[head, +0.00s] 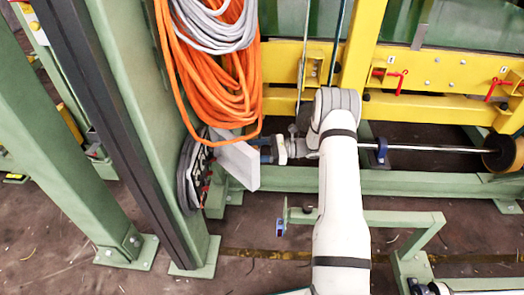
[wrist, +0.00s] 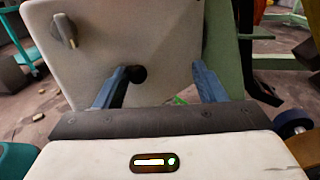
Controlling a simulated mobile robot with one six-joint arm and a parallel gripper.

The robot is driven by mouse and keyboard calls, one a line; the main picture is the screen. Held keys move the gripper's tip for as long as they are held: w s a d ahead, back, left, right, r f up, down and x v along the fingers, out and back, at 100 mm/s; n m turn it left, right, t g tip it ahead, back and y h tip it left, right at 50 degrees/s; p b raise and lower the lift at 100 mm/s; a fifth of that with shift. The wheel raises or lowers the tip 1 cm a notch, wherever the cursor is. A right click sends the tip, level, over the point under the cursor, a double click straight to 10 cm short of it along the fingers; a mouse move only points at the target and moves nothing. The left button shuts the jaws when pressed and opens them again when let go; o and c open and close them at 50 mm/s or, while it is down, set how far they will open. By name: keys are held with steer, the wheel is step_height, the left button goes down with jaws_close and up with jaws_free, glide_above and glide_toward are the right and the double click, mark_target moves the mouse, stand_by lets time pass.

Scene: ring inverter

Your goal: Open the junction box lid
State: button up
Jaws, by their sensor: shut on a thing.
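The junction box (head: 187,170) is mounted on the green column in the head view, with dark and red parts showing inside. Its pale grey lid (head: 239,162) stands swung out from the box, to its right. My gripper (head: 268,151) is at the lid's right side. In the wrist view the lid (wrist: 105,45) fills the upper left, with a grey knob (wrist: 64,30) and a dark round knob (wrist: 138,73). My gripper's blue fingers (wrist: 163,82) are at the lid's lower right, the left one beside the dark knob. The exact contact is partly hidden.
Orange cable coils (head: 215,70) hang above the lid. A yellow frame (head: 410,107) and a metal shaft (head: 430,148) lie behind and right of my arm. A low green rail (head: 390,218) stands in front. Floor (head: 250,270) shows below the lid.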

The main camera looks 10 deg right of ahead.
steer(key=shift+w+d+r, duration=0.2)
steer(key=shift+d, duration=0.1)
steer(key=shift+c, duration=0.6)
steer(key=s+d+p, duration=0.1)
steer(key=d, duration=0.6)
steer(key=shift+s+f+p, duration=0.2)
steer(key=shift+p, duration=0.2)
steer(key=shift+d, duration=0.1)
steer(key=shift+c, duration=0.4)
